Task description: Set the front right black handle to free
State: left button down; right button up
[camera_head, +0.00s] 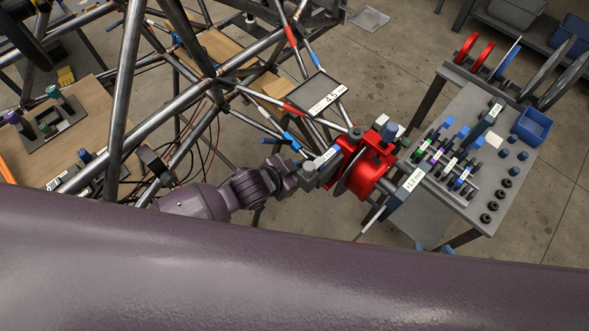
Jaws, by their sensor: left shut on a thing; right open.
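My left gripper (308,174) reaches in from the left and is shut on a dark, handle-like part at the left side of a red device (368,172). The fingers hide most of this part, and I cannot tell its setting. A grey piece with a white label (326,156) sits just above the fingertips, against the red device. A black knob (355,132) shows on top of the red device. I cannot tell for sure which part is the front right black handle. My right gripper is not in view.
The tube chassis (165,115) fills the upper left, with a labelled dark panel (318,95) on it. A grey table (478,150) with small parts and a blue bin (531,126) stands at the right. My own large purple surface covers the bottom.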

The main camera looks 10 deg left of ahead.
pick_arm(q)
jog(key=shift+a+f, duration=0.1)
dwell(0.4)
jog(key=c, duration=1.1)
grip_release()
jog(key=shift+c, duration=0.2)
jog(key=shift+s, duration=0.1)
jog(key=shift+s+a+r, duration=0.15)
jog(key=shift+r, duration=0.2)
jog(key=p+v, duration=0.2)
jog(key=v, duration=0.8)
